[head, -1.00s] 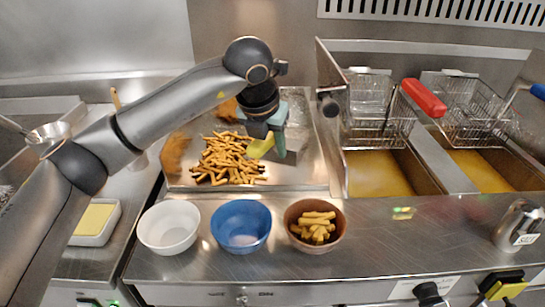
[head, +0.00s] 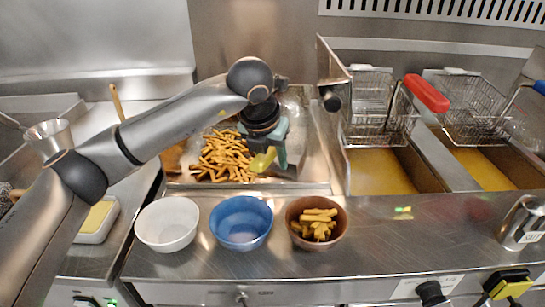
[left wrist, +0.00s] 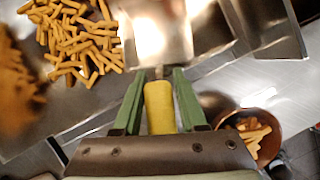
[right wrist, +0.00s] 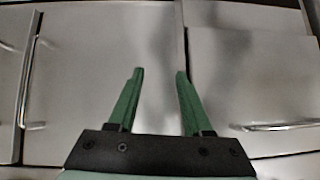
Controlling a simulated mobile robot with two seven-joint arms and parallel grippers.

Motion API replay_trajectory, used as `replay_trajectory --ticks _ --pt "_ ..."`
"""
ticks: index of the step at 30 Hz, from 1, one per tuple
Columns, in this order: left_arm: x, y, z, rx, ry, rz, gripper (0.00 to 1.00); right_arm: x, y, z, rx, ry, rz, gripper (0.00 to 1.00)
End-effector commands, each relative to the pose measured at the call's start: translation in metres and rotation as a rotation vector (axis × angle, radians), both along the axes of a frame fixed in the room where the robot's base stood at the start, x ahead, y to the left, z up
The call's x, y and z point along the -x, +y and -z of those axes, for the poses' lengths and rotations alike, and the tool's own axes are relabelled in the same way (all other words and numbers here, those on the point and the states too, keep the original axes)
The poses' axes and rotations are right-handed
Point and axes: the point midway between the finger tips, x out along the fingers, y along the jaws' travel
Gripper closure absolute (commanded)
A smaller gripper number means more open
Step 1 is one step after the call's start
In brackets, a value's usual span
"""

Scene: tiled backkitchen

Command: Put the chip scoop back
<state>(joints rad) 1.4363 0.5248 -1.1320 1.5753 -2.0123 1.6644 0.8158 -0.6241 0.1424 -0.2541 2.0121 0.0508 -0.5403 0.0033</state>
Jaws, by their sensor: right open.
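The chip scoop has a yellow handle (left wrist: 159,105) and a shiny metal pan (left wrist: 155,35). The handle also shows in the head view (head: 263,160), low beside my left gripper (head: 272,147). In the left wrist view my left gripper (left wrist: 160,78) has its green fingers close on both sides of the handle, shut on it. The pan points away from the gripper, over the steel chip tray (head: 310,183); whether it touches the tray I cannot tell. My right gripper (right wrist: 160,72) is open and empty, facing cabinet fronts, outside the head view.
Fried chips (head: 225,158) lie in the tray's left part. A white bowl (head: 167,224), a blue bowl (head: 240,223) and a brown bowl (head: 297,232) holding chips stand in front. Fryer baskets (head: 375,105) hang at right above oil. A steel shaker (head: 522,223) stands far right.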

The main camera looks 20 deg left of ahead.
Motion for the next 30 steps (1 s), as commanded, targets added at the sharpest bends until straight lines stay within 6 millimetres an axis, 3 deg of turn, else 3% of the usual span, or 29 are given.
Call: replay_trajectory --ticks 6,17,20,30 --pt "0.000 0.000 -0.001 0.001 -0.001 0.000 0.35 0.001 0.000 -0.001 -0.001 -0.001 -0.001 0.50" --pt "0.000 0.000 -0.009 0.001 -0.001 0.000 0.35 0.002 0.000 -0.008 -0.003 -0.002 -0.001 0.50" --pt "0.000 0.000 -0.020 0.001 -0.001 0.000 0.35 0.001 0.000 -0.018 -0.003 -0.009 0.003 0.50" --pt "0.032 0.004 -0.088 0.001 -0.005 0.000 0.35 0.004 -0.003 -0.008 0.002 0.000 0.006 0.50"
